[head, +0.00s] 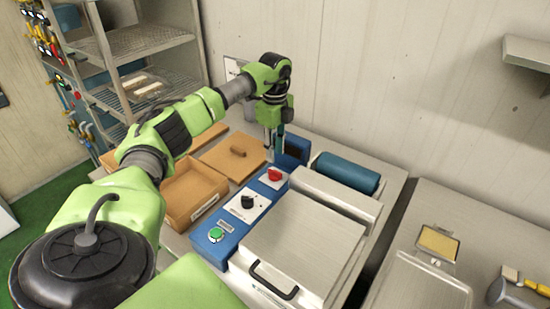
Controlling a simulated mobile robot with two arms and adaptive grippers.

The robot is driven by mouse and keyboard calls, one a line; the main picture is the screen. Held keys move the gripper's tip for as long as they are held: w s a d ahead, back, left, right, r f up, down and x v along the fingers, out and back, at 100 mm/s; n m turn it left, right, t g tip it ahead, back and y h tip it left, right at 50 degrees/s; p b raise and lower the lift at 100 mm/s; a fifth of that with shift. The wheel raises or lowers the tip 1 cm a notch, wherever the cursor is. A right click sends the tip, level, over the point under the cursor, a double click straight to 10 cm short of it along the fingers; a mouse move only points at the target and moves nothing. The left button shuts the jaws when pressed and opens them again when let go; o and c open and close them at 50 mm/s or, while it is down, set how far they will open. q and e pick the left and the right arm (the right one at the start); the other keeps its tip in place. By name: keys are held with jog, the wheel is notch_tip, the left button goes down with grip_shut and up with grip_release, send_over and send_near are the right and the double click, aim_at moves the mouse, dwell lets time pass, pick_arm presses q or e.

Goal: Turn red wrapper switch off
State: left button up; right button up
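The wrapper machine (303,240) stands on a steel table, with a blue control panel (228,228) along its left side. The red switch (274,174) sits at the far end of that panel. A black knob (248,202) is in the middle and a green button (215,235) is at the near end. My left gripper (274,152) points down just behind the red switch, close to it in the picture. I cannot tell if it touches the switch. Its fingers are small and seen edge-on, so their opening is unclear. My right gripper is out of view.
A teal roll (346,173) lies behind the machine. A wire shelf (150,84) stands at the back left. A second steel table (492,238) is at right.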

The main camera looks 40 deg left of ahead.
pick_arm(q)
notch_tip(320, 180, up, 5)
jog(key=shift+f, duration=0.1)
dwell(0.7)
